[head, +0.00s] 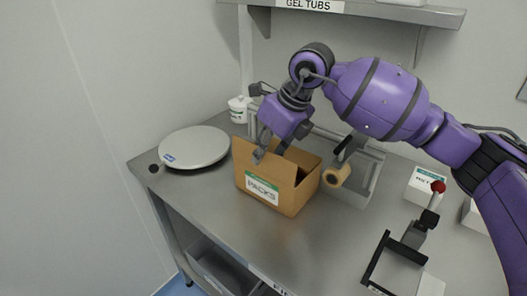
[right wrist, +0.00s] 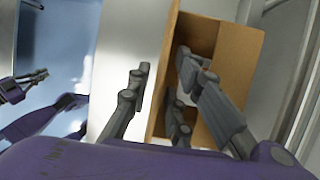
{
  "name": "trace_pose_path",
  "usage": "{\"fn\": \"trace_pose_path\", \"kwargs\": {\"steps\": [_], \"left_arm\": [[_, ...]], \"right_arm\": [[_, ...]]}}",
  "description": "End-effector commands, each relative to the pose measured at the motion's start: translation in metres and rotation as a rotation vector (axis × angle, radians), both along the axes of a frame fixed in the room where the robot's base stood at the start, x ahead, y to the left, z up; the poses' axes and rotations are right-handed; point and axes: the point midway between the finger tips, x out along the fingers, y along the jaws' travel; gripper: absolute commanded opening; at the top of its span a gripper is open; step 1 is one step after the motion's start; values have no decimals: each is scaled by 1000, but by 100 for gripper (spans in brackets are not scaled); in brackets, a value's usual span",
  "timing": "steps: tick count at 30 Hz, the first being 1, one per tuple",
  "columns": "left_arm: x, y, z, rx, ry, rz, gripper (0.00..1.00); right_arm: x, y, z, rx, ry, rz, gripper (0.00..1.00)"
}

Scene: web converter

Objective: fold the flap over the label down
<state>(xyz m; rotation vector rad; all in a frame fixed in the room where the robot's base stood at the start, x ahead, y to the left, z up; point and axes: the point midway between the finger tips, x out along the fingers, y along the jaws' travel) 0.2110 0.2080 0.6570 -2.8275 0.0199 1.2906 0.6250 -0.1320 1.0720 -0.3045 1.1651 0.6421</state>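The open brown carton (head: 284,196) stands on the steel bench, with a white and green "PACKS" label (head: 262,188) on its front face. A cardboard flap (head: 241,158) stands up at its left side. My right gripper (head: 270,154) is above the carton's left part, pointing down. In the right wrist view its fingers (right wrist: 170,95) are apart, one on each side of a cardboard panel (right wrist: 165,72); I cannot tell whether they touch it. The carton's inside is partly hidden by the fingers. Purple and grey parts at the left of that view may be my left arm.
A round scale (head: 194,147) and a white tub (head: 239,108) are left of and behind the carton. A tape roll (head: 336,175) and a grey tray (head: 368,180) are close on its right. A black-framed device with a red knob (head: 438,187) stands further right.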

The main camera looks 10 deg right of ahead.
Motion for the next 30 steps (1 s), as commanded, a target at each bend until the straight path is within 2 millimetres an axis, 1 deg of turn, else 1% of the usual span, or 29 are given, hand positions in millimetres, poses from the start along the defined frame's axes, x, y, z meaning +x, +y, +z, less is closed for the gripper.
{"fn": "trace_pose_path", "kwargs": {"steps": [1,3,4,17,23,30], "left_arm": [[0,0,0,0,0,0,0],[0,0,0,0,0,0,0],[0,0,0,0,0,0,0],[-8,1,-5,1,18,3,0],[-12,2,-6,2,25,4,0],[-14,1,-11,2,29,2,0]], "right_arm": [[0,0,0,0,0,0,10],[0,0,0,0,0,0,1],[0,0,0,0,0,0,0],[2,-2,0,29,22,-4,0],[6,-7,-2,114,88,-4,0],[13,-15,-7,257,202,-5,0]]}}
